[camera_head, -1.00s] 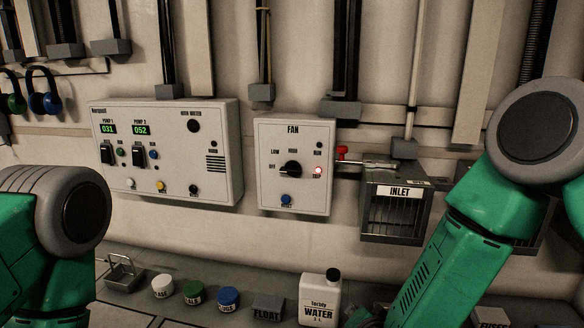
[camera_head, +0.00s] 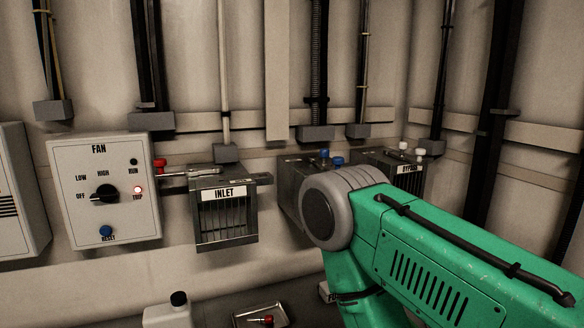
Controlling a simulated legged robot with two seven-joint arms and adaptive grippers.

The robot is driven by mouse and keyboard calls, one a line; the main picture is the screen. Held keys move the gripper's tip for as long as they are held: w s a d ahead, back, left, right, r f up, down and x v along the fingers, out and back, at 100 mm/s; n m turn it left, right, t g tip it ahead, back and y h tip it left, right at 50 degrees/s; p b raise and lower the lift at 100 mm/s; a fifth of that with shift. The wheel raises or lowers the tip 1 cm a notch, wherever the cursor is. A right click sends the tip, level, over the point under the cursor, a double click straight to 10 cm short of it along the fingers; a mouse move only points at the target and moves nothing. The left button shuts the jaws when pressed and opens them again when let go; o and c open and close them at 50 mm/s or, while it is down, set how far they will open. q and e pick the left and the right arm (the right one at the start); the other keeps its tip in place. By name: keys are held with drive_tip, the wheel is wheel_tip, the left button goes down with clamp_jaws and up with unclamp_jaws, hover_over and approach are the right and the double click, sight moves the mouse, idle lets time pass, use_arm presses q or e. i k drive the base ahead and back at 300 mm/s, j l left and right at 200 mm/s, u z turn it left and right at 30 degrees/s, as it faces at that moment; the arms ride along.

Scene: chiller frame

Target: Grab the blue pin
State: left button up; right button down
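Two small blue knobs, which look like the heads of blue pins, stand on top of a grey metal box (camera_head: 291,186) right of the centre. One blue pin head (camera_head: 323,154) is a little left of the other blue pin head (camera_head: 338,161). My green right arm, with its grey joint, covers the lower right part of that box. Neither gripper is in the picture, and my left arm is out of view too.
The INLET box (camera_head: 224,222) and a red-handled part (camera_head: 160,165) are left of centre. The FAN panel (camera_head: 104,190) is farther left. The BYPASS box (camera_head: 404,182) has white knobs. A tray (camera_head: 240,321) holds a red-tipped item, beside a white bottle (camera_head: 168,314).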

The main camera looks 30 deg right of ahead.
sight(324, 153)
drive_tip(key=z, duration=1.1)
